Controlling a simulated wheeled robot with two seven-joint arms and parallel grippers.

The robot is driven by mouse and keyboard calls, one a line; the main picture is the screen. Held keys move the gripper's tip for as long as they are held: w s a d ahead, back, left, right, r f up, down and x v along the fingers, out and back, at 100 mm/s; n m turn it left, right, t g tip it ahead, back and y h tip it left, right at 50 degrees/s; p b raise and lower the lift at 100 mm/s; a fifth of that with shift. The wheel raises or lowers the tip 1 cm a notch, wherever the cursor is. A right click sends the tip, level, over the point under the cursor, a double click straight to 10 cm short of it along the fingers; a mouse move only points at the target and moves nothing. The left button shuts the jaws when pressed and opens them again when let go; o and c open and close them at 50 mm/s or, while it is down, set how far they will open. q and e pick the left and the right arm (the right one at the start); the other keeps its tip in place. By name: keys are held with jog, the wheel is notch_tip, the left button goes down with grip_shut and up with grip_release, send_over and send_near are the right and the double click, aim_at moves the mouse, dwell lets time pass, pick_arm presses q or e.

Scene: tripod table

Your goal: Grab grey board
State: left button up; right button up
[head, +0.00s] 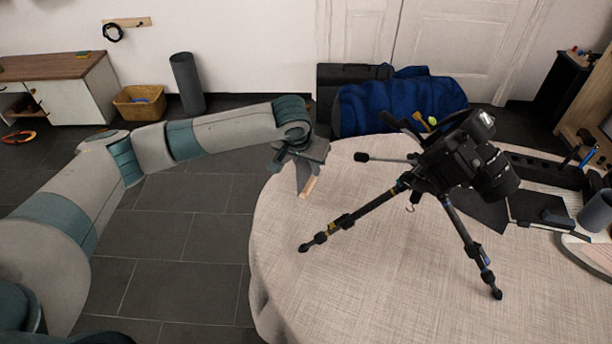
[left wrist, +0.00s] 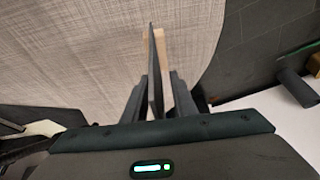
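The grey board (head: 304,173) is a thin dark-grey plate near the left edge of the round table. In the left wrist view the board (left wrist: 153,62) shows nearly edge-on, between the two fingers of my left gripper (left wrist: 158,92). The fingers stand apart, with a gap visible at the right side of the board; contact on the left is unclear. In the head view my left gripper (head: 301,155) is over the board and hides part of it. A light wooden piece (head: 309,187) shows beside the board's lower end. My right gripper is not in view.
A camera (head: 465,155) on a black tripod (head: 365,214) stands on the table (head: 370,290), its handle reaching towards my gripper. A black tray, a mug (head: 596,211) and dark flat items lie at the right. The table's front left is clear.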

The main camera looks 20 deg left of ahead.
pick_arm(q)
grip_shut()
jog(key=shift+r, duration=0.15)
notch_tip(320, 180, up, 10)
jog(key=shift+f+b, duration=0.1)
jog(key=shift+b, duration=0.3)
dwell(0.5)
